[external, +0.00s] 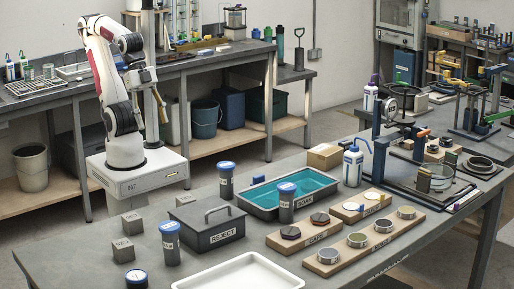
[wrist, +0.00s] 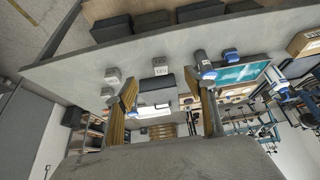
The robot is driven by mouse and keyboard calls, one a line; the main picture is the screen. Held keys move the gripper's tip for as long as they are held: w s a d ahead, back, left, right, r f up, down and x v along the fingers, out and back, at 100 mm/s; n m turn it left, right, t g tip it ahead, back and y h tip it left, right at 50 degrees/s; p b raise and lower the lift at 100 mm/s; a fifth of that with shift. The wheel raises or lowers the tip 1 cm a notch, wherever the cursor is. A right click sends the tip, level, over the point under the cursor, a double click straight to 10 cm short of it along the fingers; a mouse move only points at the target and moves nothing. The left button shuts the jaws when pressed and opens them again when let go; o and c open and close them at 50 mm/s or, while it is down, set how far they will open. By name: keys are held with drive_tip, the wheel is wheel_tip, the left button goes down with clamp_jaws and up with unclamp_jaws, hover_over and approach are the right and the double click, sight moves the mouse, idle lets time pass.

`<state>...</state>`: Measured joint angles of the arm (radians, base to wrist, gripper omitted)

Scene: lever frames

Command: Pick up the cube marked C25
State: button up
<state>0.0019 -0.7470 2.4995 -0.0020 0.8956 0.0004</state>
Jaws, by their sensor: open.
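Three grey cubes stand on the near table. In the external view, one cube (external: 132,223) is left of the lidded box, one (external: 123,250) is nearer the front, and one (external: 185,201) is behind the box. Their markings are too small to read surely, so I cannot tell which is C25. The wrist view shows cubes at its upper left (wrist: 113,75), just below that (wrist: 107,92), and near the top middle (wrist: 160,66). My gripper (wrist: 168,104) is open, its fingers wide apart with nothing held. In the external view my arm is raised, away from the cubes.
A dark lidded REJECT box (external: 207,238) stands beside the cubes, with blue-capped jars (external: 170,243) around it. A teal-lined SOAK tray (external: 250,207) and a white tray (external: 240,275) lie to the right. The table's left front corner (external: 60,262) is bare.

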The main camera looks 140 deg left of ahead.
drive_tip(key=w+d+m+t+h, duration=0.1)
drive_tip(key=w+d+t+h, duration=0.15)
drive_tip(key=w+d, duration=0.85)
drive_tip(key=t, duration=0.2)
hover_over(122, 242)
drive_tip(key=s+a, duration=0.5)
drive_tip(key=s, duration=0.1)
wheel_tip(122, 242, down, 9)
drive_tip(key=d+f, duration=0.1)
drive_tip(key=f, duration=0.1)
drive_tip(key=d+f+t, duration=0.1)
drive_tip(key=f, duration=0.1)
drive_tip(key=w+d+f+t, duration=0.1)
drive_tip(key=d+f, duration=0.1)
drive_tip(key=f, duration=0.1)
drive_tip(key=shift+w+f+t+y, duration=0.1)
drive_tip(key=shift+t+y, duration=0.15)
drive_tip(key=shift+y, duration=0.1)
drive_tip(key=shift+s+d+f+t+y, duration=0.15)
drive_tip(key=shift+f+t, duration=0.05)
drive_tip(key=shift+f, duration=0.25)
drive_tip(key=shift+s+d+f+t+y, duration=0.1)
drive_tip(key=shift+f+t+y, duration=0.1)
drive_tip(key=shift+f, duration=0.25)
drive_tip(key=shift+x, duration=1.3)
